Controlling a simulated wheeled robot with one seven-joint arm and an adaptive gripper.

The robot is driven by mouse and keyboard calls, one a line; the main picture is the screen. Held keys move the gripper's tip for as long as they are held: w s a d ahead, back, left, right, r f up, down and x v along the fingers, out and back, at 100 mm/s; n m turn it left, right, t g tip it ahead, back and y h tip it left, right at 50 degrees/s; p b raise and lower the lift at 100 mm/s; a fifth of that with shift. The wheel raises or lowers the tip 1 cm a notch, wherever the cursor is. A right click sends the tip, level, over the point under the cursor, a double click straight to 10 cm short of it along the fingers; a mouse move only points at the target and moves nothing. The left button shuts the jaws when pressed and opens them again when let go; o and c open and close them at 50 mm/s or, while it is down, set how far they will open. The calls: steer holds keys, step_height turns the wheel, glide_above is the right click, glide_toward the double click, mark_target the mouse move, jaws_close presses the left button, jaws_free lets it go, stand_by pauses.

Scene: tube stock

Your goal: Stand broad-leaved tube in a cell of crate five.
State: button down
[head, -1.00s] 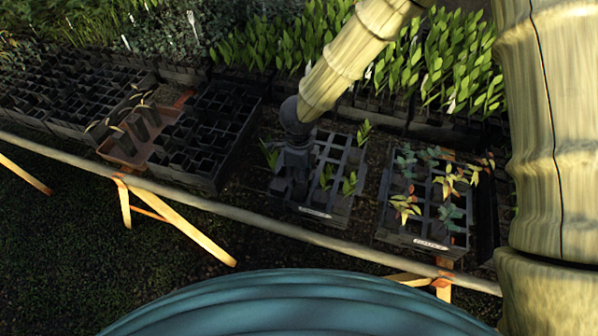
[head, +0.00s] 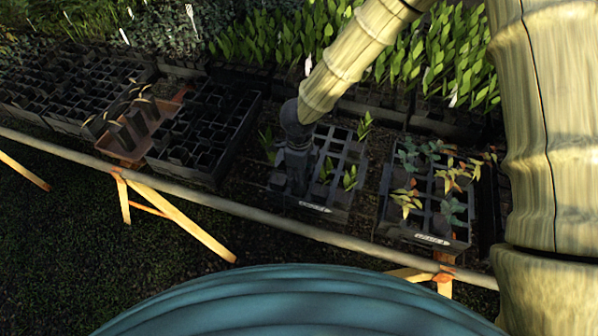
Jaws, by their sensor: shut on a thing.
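My gripper (head: 291,184) is at the left side of a dark crate (head: 343,215) in the middle of the head view. It is dark against dark, and its fingers are hard to make out. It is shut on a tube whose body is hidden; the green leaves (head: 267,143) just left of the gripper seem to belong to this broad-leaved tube. The crate has a pale label on its front that I cannot read clearly. Several green-leaved plants (head: 350,178) stand in its middle and right cells. I cannot tell whether the held tube is inside a cell.
A second labelled crate (head: 418,240) with reddish and blue-green plants stands to the right. Dark, mostly empty-looking crates (head: 205,172) and a brown tray (head: 125,149) of leaning tubes stand left. Dense leafy stock fills the back. A rail (head: 225,218) runs along the front.

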steer(key=shift+f+b, duration=0.9)
steer(key=shift+f, duration=1.25)
steer(key=shift+f, duration=0.35)
steer(key=c, duration=0.7)
jaws_free()
step_height(320, 180, up, 12)
steer(key=shift+s, duration=0.1)
